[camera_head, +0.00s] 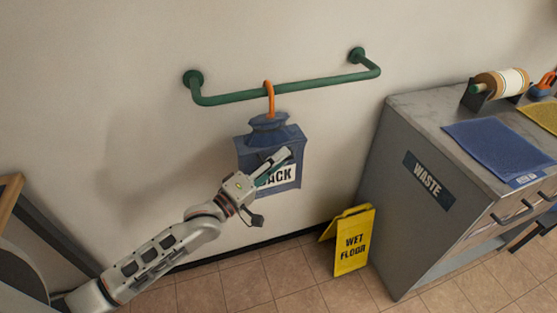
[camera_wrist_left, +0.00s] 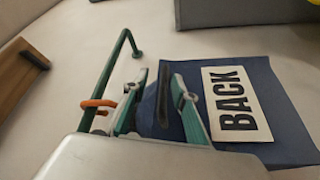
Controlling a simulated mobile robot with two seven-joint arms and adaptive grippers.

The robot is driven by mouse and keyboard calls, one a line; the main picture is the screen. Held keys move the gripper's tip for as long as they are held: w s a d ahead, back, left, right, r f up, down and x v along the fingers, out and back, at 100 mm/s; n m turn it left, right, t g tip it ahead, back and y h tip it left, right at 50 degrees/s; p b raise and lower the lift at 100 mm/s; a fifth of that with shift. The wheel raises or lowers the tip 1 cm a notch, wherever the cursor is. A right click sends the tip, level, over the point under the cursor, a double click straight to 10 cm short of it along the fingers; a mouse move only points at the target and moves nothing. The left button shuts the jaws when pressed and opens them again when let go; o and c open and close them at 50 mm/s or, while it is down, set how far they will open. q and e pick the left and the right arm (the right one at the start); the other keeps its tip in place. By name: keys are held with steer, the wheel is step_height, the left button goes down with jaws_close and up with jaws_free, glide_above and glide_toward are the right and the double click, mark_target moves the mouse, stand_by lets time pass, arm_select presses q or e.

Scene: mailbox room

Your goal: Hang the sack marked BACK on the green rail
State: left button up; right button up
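The blue sack marked BACK (camera_head: 256,146) hangs against the wall below the green rail (camera_head: 318,88). Its orange hook (camera_head: 270,101) loops over the rail, left of the rail's middle. The hook also shows around the rail in the left wrist view (camera_wrist_left: 97,104). My left gripper (camera_head: 279,160) is in front of the sack and covers part of its label. In the left wrist view, my left gripper's fingers (camera_wrist_left: 160,76) stand apart, with a dark strip of the sack (camera_wrist_left: 228,68) showing between them. I cannot tell whether they touch it. My right gripper is out of view.
A yellow wet floor sign (camera_head: 352,240) stands below and right of the sack. A grey cabinet marked WASTE (camera_head: 400,200) is at the right. On its top lie a flat blue piece (camera_head: 495,145), a yellow piece (camera_head: 545,114) and a roll (camera_head: 502,83). The wall left of the sack is clear.

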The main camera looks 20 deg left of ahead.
arm_select(q)
steer(key=shift+s+f, duration=0.1)
steer(key=v, duration=1.2)
steer(key=s+f+m+g+y, duration=0.3)
steer(key=s+f+m, duration=0.3)
steer(key=f, duration=0.5)
steer(key=s+d+f+m+g+y+p, duration=0.1)
steer(key=s+f+m+g+y, duration=0.2)
steer(key=s+f+m, duration=0.3)
steer(key=s+f+y, duration=0.1)
steer(key=s+f, duration=0.3)
steer(key=f, duration=0.1)
steer(key=shift+s+m, duration=0.25)
steer(key=shift+m, duration=0.15)
steer(key=shift+f, duration=0.1)
